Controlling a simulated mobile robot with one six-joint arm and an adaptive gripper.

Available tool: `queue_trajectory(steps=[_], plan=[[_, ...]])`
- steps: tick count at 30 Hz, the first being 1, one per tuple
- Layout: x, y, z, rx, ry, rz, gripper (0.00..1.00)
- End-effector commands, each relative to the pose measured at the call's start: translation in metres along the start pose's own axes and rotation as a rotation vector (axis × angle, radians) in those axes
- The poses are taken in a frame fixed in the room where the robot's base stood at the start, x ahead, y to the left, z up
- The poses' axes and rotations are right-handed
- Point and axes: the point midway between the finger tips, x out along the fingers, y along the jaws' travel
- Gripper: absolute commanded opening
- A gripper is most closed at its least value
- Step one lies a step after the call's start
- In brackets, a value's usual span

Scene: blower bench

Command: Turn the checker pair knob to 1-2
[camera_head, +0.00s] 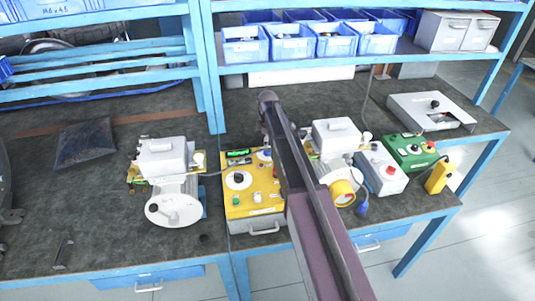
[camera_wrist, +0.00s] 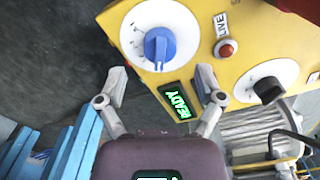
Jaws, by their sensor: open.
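The yellow checker box (camera_head: 267,198) stands on the bench, partly hidden by my arm in the head view. In the wrist view its yellow face (camera_wrist: 198,78) carries a blue knob (camera_wrist: 158,46) on a white dial and a black knob (camera_wrist: 268,90) on another white dial. The dial lettering is too small to read, so I cannot tell which is the pair knob or its setting. A green display (camera_wrist: 174,102) reads READY. My gripper (camera_wrist: 161,79) is open and empty, its fingertips just short of the blue knob, one toward each side. The head view does not show the gripper clearly.
A red button marked LIVE (camera_wrist: 226,48) is beside the blue knob. A white blower unit (camera_head: 168,155) stands left of the checker, another (camera_head: 337,137) right. Further right are a grey box with a red button (camera_head: 382,173) and a green box (camera_head: 410,150). Shelving with blue bins (camera_head: 293,47) is behind.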

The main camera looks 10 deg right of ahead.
Motion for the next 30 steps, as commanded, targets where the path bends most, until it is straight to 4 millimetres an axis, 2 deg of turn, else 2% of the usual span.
queue_trajectory(steps=[1, 12, 29, 30], plan=[[0.008, 0.000, 0.000, 0.000, 0.000, 0.000, 0.86], [0.033, 0.000, 0.000, 0.000, 0.000, 0.000, 0.86], [0.038, 0.000, 0.000, 0.001, 0.000, 0.000, 0.86], [0.038, 0.000, 0.000, 0.001, 0.000, 0.000, 0.81]])
